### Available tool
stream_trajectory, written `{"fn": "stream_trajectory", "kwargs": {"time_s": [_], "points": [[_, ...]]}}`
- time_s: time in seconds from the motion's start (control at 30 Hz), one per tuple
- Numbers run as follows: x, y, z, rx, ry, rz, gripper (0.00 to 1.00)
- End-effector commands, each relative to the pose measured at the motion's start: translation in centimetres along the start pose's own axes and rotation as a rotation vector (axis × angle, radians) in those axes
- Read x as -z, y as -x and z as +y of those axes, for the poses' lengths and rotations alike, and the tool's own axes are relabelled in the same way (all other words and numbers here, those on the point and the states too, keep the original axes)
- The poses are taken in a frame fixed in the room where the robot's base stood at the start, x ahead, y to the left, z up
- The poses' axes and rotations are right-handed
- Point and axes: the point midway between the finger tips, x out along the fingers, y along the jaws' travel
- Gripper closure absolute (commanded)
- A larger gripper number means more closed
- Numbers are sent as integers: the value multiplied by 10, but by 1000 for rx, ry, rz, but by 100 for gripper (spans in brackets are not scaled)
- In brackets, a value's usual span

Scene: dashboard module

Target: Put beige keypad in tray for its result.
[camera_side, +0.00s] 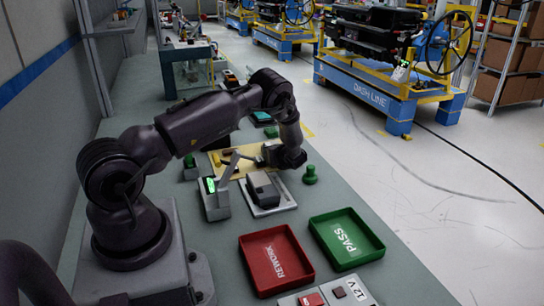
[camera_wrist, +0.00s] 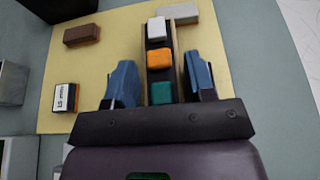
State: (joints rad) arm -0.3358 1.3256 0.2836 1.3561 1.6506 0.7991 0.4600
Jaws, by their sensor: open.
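A long keypad (camera_wrist: 159,60) with tan sides and a dark face carries white, orange and teal buttons. In the wrist view it lies on the yellow mat (camera_wrist: 120,55), between the blue fingers of my gripper (camera_wrist: 162,82), with a gap on each side. My gripper is open. In the side view my gripper (camera_side: 272,158) is low over the yellow mat (camera_side: 225,163) and hides the keypad. The red REWORK tray (camera_side: 275,288) and the green PASS tray (camera_side: 372,252) look empty at the front.
A tester (camera_side: 214,207) with a lit green display and lever stands beside a dark-grey block (camera_side: 262,188) on a pale plate. A brown block (camera_wrist: 82,34), a black-and-white box (camera_wrist: 66,97) and a grey piece (camera_wrist: 178,12) lie near the keypad. A green knob (camera_side: 310,178) stands right of my gripper.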

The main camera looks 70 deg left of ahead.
Motion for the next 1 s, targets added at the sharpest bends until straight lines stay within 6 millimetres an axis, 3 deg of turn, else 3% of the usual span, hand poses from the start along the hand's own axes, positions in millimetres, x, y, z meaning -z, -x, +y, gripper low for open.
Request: {"fn": "stream_trajectory", "kwargs": {"time_s": [0.1, 0.33, 0.37, 0.5, 0.6, 0.87, 1.0], "points": [[2, -13, 2, -2, -3, 6, 49], [6, -14, 3, -2, -9, 13, 49], [6, -14, 3, -3, -9, 14, 52], [7, -14, 4, -5, -10, 16, 82], [8, -14, 4, -6, -10, 17, 86], [4, -12, 4, -5, -9, 17, 86], [-15, -5, 2, -3, -5, 14, 86]]}}
